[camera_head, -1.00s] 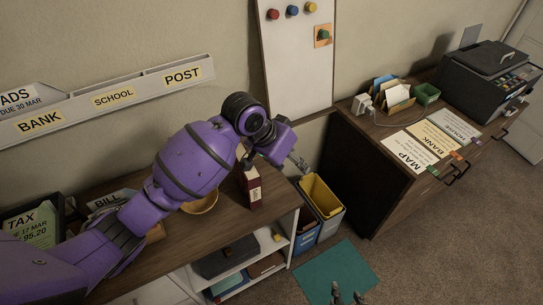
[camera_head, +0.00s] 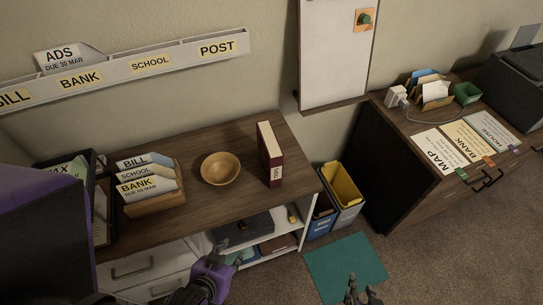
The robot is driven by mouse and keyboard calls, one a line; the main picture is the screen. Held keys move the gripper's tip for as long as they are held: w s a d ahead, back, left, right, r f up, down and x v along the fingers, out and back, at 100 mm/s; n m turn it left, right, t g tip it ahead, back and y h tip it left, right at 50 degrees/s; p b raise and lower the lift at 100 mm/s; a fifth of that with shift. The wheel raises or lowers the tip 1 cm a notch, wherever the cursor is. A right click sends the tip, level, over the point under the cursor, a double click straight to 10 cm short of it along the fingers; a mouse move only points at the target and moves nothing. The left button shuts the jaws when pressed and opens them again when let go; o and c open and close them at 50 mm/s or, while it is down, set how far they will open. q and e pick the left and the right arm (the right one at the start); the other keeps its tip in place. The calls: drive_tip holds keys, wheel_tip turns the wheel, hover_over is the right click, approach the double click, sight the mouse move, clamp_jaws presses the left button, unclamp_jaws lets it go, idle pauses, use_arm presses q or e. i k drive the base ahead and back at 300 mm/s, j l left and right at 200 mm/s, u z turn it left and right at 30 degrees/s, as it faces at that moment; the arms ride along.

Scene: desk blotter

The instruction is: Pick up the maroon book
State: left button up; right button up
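The maroon book (camera_head: 270,155) stands upright near the right end of the wooden desk top (camera_head: 225,205), with pale pages on top and a white label low on its spine. Nothing touches it. My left gripper (camera_head: 230,253) is in front of the desk, low at the bottom centre-left, well apart from the book; its fingers look spread and hold nothing visible. My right gripper (camera_head: 361,289) is at the bottom edge over the floor, with its fingertips apart and empty; the rest of it is out of frame.
A wooden bowl (camera_head: 220,168) stands left of the book, and a letter sorter (camera_head: 152,204) further left. A shelf under the desk holds a dark box (camera_head: 243,229). A teal mat (camera_head: 345,258) lies on the floor.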

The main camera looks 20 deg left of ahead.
sight(270, 154)
drive_tip(key=k+l, duration=0.1)
drive_tip(key=l, duration=0.2)
drive_tip(key=k+l, duration=0.1)
drive_tip(key=l, duration=0.2)
drive_tip(key=k+l, duration=0.1)
drive_tip(key=l, duration=0.25)
drive_tip(key=i+l+u, duration=0.15)
drive_tip(key=l, duration=0.2)
drive_tip(key=i, duration=0.05)
